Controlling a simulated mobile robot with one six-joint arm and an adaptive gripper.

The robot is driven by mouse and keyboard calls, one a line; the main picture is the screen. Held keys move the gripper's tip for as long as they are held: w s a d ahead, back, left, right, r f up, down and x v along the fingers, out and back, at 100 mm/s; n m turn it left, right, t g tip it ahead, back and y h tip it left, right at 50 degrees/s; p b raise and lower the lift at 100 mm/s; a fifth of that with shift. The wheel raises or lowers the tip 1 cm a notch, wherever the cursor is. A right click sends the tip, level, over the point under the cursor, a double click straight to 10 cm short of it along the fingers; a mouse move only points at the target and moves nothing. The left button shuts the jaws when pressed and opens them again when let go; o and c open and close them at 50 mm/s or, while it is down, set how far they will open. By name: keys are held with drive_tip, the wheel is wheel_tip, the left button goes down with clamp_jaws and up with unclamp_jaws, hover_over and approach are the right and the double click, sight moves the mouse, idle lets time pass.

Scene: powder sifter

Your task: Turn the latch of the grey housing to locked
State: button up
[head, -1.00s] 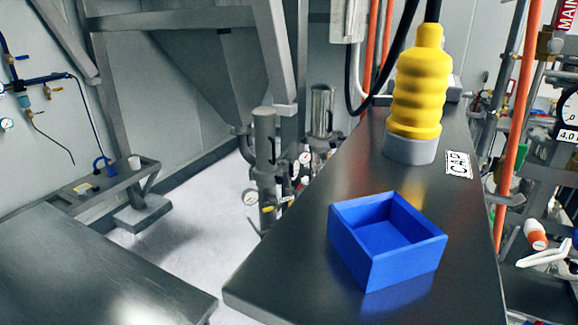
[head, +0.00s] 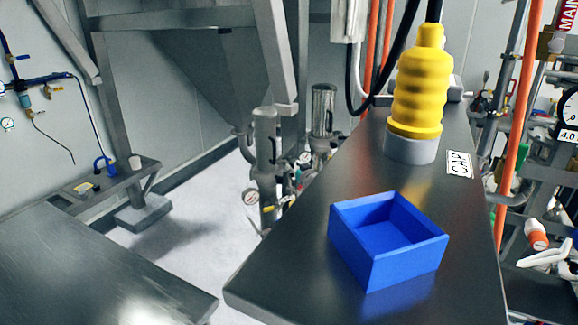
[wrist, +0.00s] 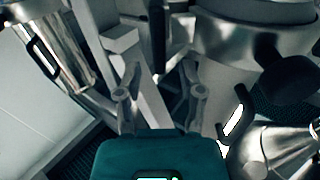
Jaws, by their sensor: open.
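In the wrist view my gripper (wrist: 160,95) is open, with its two grey fingers apart and nothing between them. Beyond the fingers, a dark upright bar (wrist: 157,35) stands near the top middle. A round, shiny grey metal body (wrist: 225,40) fills the upper right, with a dark rounded part (wrist: 290,78) in front of it. I cannot tell for certain which part is the grey housing or its latch, nor the latch's position. My gripper does not show in the head view.
In the head view a blue open box (head: 392,245) stands empty on a dark metal bench (head: 290,270). Behind it a yellow ribbed bellows (head: 420,85) sits on a grey round base (head: 410,147), beside a CAP label (head: 459,164). Another metal table (head: 90,270) is at lower left.

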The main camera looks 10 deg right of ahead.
drive_tip(key=shift+x, duration=0.95)
clamp_jaws()
